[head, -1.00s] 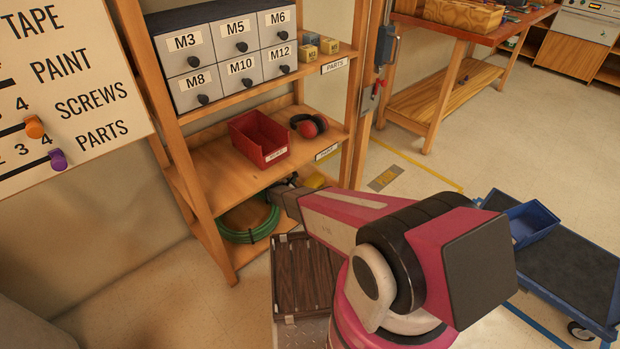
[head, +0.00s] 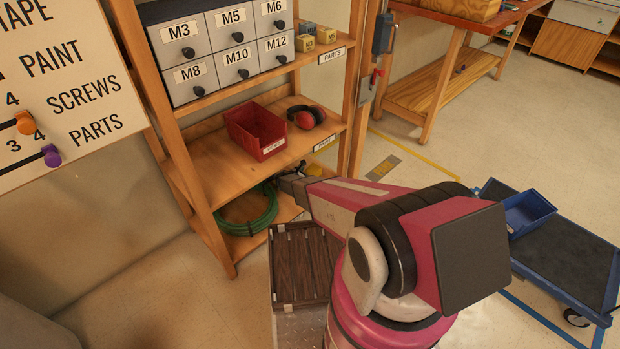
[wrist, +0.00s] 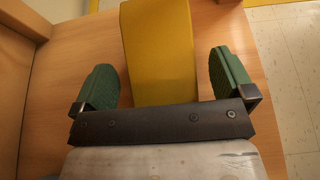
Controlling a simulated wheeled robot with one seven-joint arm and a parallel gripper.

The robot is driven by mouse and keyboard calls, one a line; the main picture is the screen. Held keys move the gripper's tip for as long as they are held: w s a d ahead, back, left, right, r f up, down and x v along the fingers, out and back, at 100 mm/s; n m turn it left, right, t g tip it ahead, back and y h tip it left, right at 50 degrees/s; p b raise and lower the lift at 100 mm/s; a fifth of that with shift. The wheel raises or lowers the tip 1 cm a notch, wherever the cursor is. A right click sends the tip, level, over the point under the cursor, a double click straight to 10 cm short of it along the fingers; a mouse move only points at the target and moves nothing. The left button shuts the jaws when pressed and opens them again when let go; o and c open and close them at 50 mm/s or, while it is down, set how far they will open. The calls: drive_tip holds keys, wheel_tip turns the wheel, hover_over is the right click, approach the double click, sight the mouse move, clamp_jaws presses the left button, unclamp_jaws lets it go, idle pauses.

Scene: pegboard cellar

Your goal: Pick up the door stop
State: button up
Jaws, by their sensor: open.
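The door stop (wrist: 160,45) looks like a yellow block or wedge lying on a wooden shelf surface in the wrist view. My gripper (wrist: 165,82) is open, with one green-padded finger on each side of the door stop's near part. A gap shows between the door stop and each finger. In the head view, my gripper (head: 288,184) reaches in at the lowest shelf, and its fingertips are not clear there. Only a small yellow patch (head: 323,172) shows beyond my arm, probably the door stop.
A green hose coil (head: 248,212) lies on the lowest shelf, left of my gripper. The shelf above holds a red bin (head: 256,131) and red ear muffs (head: 306,117), close over my arm. A blue cart (head: 570,260) stands at the right. Open floor lies behind it.

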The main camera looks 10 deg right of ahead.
drive_tip(key=shift+x, duration=0.75)
drive_tip(key=c, duration=1.3)
drive_tip(key=shift+s+r, duration=0.1)
drive_tip(key=shift+r, duration=0.1)
